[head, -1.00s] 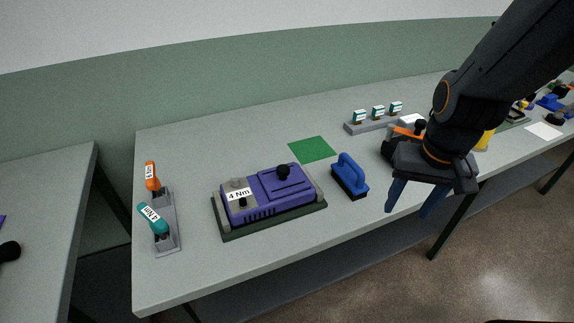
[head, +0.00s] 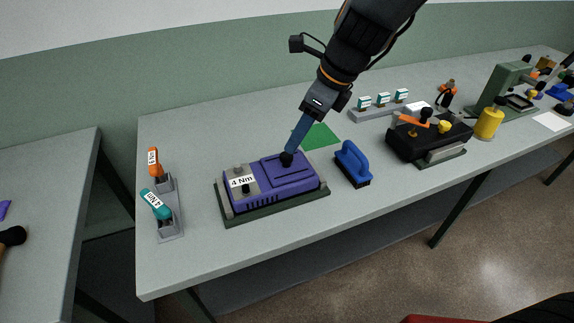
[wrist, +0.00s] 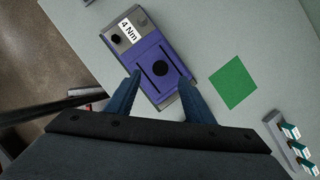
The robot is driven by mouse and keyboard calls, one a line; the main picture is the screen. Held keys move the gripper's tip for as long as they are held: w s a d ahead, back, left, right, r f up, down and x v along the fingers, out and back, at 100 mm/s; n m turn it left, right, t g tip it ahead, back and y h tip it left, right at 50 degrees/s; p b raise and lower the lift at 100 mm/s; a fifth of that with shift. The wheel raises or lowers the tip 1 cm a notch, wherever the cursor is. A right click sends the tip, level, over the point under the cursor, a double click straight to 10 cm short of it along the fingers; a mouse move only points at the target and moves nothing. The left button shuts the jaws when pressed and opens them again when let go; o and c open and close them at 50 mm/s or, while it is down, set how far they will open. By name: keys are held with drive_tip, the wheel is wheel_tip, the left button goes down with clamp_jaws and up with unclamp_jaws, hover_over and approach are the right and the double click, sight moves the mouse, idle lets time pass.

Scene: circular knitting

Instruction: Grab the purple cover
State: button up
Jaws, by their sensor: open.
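In the wrist view the purple cover (wrist: 150,58) lies ahead of my gripper (wrist: 158,82). How far the fingertips are above the cover is hard to tell.
A blue brush (head: 353,165) stands just right of the cover. A green square (head: 317,136) lies behind it. Two small drivers in a grey holder (head: 168,210) stand at the left. A black fixture (head: 430,139) and a yellow cylinder (head: 488,123) are at the right.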

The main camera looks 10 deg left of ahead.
sight(287, 155)
drive_tip(key=shift+p+x, duration=0.3)
drive_tip(key=shift+x, duration=3.1)
clamp_jaws()
